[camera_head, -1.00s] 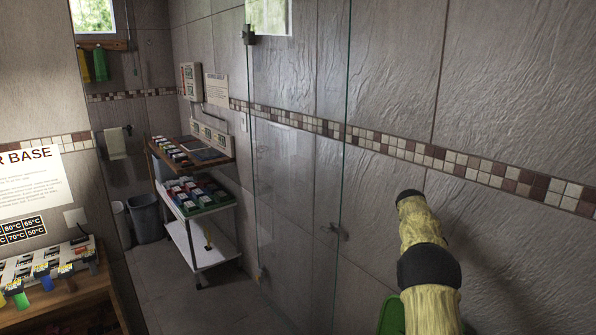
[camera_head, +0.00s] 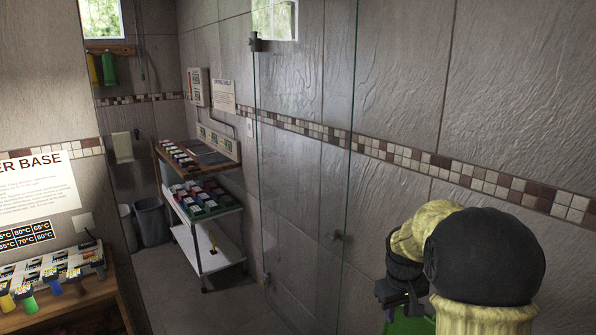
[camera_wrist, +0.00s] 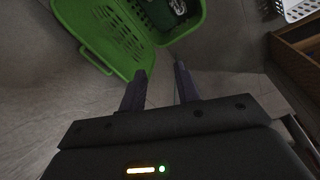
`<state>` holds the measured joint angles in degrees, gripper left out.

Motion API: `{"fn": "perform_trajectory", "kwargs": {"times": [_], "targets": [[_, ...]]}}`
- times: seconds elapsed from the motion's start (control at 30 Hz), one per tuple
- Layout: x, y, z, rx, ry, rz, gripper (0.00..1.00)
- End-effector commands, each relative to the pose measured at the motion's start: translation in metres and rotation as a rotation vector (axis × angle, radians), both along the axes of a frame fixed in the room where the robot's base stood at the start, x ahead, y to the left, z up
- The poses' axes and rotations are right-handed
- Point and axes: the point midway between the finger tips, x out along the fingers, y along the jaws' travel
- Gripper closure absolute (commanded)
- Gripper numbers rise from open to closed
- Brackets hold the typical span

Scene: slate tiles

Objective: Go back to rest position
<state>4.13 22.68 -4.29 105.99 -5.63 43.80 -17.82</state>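My arm is folded at the lower right of the head view, with my gripper (camera_head: 397,296) low and partly hidden by the arm. In the wrist view my gripper (camera_wrist: 160,88) points down toward the floor. Its two dark fingers stand apart with bare floor showing between them, so it is open and empty. A green basket (camera_wrist: 105,35) with slotted sides is just beyond the fingertips, apart from them as far as I can tell. Something dark with a white mark lies inside it. A bit of green (camera_head: 410,324) shows below my gripper in the head view.
A glass panel (camera_head: 305,170) stands ahead, beside the tiled wall (camera_head: 400,80). A wooden counter (camera_head: 75,308) with coloured-handled things is at left. A grey bin (camera_head: 152,222) stands at the back.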

Motion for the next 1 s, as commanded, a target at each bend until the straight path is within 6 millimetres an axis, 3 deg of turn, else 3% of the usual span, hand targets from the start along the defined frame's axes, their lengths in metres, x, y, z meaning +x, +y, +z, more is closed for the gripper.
{"fn": "perform_trajectory", "kwargs": {"times": [0.3,0.6,0.77,1.0], "targets": [[-0.081,0.045,-0.001,0.079,-0.063,-0.096,0.68],[-0.161,0.075,-0.01,0.14,-0.112,-0.191,0.68],[-0.183,0.082,-0.014,0.154,-0.124,-0.218,0.68],[-0.185,0.082,-0.015,0.155,-0.125,-0.222,0.68]]}}
